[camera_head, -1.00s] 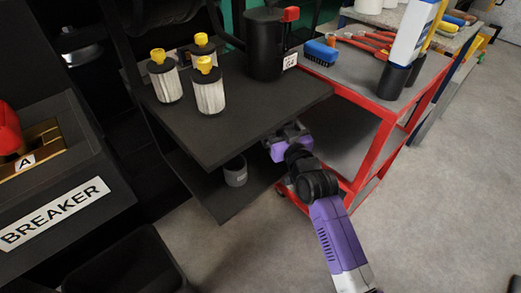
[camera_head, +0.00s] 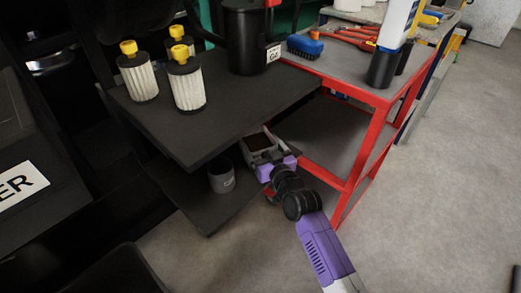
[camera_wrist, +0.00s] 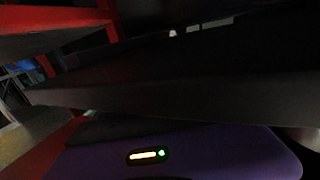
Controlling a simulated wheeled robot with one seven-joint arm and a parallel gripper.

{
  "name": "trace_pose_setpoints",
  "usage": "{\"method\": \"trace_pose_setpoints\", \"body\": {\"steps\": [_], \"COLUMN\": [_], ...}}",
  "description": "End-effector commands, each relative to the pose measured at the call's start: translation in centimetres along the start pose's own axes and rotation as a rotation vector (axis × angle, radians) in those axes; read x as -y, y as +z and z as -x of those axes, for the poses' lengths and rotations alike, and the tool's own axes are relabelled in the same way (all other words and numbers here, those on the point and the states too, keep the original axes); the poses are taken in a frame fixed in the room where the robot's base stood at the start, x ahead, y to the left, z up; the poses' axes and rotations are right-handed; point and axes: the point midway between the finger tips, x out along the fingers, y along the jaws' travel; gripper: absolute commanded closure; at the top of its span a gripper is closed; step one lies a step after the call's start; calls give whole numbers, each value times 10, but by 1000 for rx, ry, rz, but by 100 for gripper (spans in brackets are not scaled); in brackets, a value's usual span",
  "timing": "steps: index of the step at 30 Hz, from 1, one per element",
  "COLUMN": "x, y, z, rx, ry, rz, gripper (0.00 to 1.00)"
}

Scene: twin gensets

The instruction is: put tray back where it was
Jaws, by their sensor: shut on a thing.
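In the head view a small tray (camera_head: 259,142) with a grey rim and dark brown inside sits just beyond my gripper (camera_head: 270,160). My gripper is shut on its near side. The tray is beside the right edge of the dark two-level shelf, lower than the top board (camera_head: 215,110), which partly hides it. I cannot tell whether it touches the lower board (camera_head: 205,195). In the wrist view my purple gripper body fills the bottom, and a dark flat edge crosses above it; the fingertips are hidden there.
A grey cup (camera_head: 221,178) stands on the lower board, left of the tray. Filters with yellow caps (camera_head: 187,85) and a black canister (camera_head: 248,40) stand on the top board. A red cart (camera_head: 375,130) is close on the right. Open floor (camera_head: 440,190) lies further right.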

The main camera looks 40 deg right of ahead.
Motion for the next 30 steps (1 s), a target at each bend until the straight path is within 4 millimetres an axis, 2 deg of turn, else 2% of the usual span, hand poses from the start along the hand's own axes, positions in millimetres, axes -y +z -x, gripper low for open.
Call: {"method": "trace_pose_setpoints", "body": {"steps": [11,12,13,24,30], "x": [0,0,0,0,1], "y": [4,3,3,-2,0], "z": [0,0,0,1,33], "rx": [-2,-1,-1,-1,2], "ry": [0,0,0,0,-2], "rz": [0,0,0,0,0], "gripper": [68,8,2,0,0]}}
